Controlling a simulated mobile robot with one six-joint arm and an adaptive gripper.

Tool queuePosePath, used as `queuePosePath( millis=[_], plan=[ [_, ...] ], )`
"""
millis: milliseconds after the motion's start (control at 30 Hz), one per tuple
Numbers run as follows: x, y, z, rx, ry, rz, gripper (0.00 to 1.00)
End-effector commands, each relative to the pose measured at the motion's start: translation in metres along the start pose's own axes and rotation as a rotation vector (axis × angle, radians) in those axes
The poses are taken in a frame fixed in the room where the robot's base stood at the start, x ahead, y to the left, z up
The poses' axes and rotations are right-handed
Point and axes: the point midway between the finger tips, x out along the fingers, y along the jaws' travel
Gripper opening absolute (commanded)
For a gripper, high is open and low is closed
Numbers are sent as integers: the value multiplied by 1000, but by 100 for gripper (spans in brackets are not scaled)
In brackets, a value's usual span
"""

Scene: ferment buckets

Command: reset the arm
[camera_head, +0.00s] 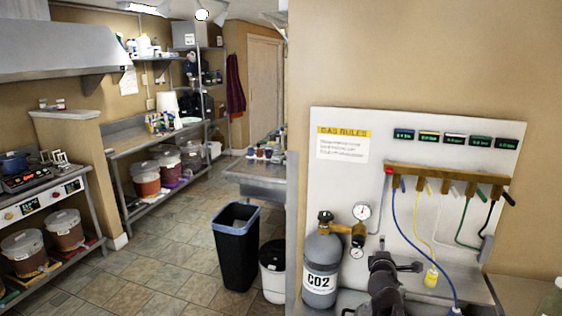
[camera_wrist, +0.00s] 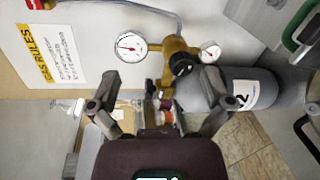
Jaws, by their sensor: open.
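My gripper (camera_wrist: 160,100) is open, with its two dark fingers spread wide and nothing between them in the wrist view. In the head view, my dark arm end (camera_head: 385,285) is at the bottom right, just right of the grey CO2 cylinder (camera_head: 322,268). The wrist view is turned sideways. It shows the brass regulator (camera_wrist: 178,62) and its two round gauges beyond the fingertips, and the cylinder (camera_wrist: 250,88) to the right. I cannot tell whether the right finger touches the cylinder.
A white wall panel (camera_head: 440,135) carries the gas rules sheet (camera_head: 343,145), small displays and a brass manifold (camera_head: 445,180) with hanging coloured hoses. A black bin (camera_head: 236,260) and white bucket (camera_head: 273,270) stand left of the cylinder. The tiled floor (camera_head: 150,265) has free room at left.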

Motion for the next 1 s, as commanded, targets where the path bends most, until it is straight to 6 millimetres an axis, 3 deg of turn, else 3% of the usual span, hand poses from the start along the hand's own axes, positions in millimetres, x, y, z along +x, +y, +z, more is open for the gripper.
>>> queuePosePath(
  millis=[267,467,800,1000],
  plan=[
    [-18,-72,-11,424,-136,-305,100],
    [-46,-124,-31,693,-250,-542,100],
    [-118,-194,-83,1040,-490,-982,100],
    [-164,-215,-110,1143,-636,-1211,100]
  ],
)
